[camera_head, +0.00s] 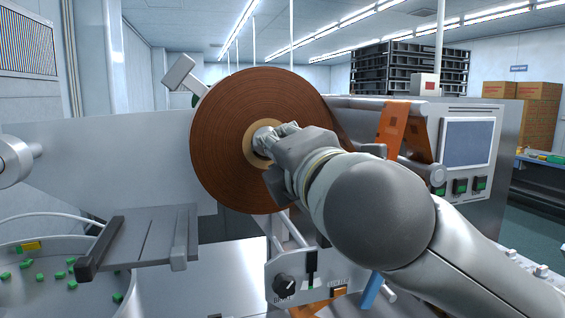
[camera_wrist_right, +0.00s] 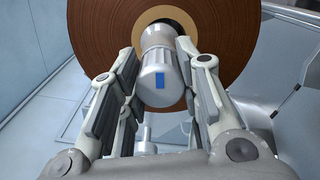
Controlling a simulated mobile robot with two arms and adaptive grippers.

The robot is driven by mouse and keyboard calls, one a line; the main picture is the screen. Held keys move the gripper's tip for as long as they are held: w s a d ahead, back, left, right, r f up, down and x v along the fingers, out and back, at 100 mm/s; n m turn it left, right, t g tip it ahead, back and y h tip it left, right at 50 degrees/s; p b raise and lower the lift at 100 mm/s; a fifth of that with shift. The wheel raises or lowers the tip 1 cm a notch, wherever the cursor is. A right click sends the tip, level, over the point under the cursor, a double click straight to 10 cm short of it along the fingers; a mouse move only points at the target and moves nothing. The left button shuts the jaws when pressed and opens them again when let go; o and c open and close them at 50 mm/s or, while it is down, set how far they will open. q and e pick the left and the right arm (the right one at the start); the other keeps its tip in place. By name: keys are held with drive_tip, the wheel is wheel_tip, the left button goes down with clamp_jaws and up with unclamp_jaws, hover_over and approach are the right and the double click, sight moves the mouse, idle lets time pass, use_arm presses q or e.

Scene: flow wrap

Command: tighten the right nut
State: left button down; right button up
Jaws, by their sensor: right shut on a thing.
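A large brown film roll (camera_head: 225,120) with a tan core stands upright in the middle of the head view. The nut (camera_wrist_right: 160,65), a silver ribbed cylinder with a blue mark, sits at the core's centre. In the head view only a bit of the nut (camera_head: 262,142) shows, as my right gripper (camera_head: 275,150) covers the rest. In the wrist view the fingers of my right gripper (camera_wrist_right: 157,88) lie on both sides of the nut, and the gripper is shut on it. My left gripper is not in view.
A round metal end on a short shaft (camera_head: 12,160) shows at the far left. Below it are a grey plate (camera_head: 150,235) and a bowl with small green pieces (camera_head: 60,295). A control panel with a screen (camera_head: 468,143) stands at right; a knob panel (camera_head: 290,285) is below the roll.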

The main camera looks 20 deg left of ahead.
drive_tip(key=m+b, duration=0.2)
drive_tip(key=m, duration=0.2)
drive_tip(key=shift+f+m, duration=0.15)
drive_tip(key=shift+m, duration=0.15)
drive_tip(key=m+b, duration=0.1)
drive_tip(key=m, duration=0.3)
drive_tip(key=shift+m+b, duration=0.3)
drive_tip(key=shift+b, duration=0.1)
drive_tip(key=m+b, duration=0.1)
drive_tip(key=m, duration=0.3)
drive_tip(key=shift+m+b, duration=0.65)
drive_tip(key=shift+m, duration=1.35)
drive_tip(key=o, duration=1)
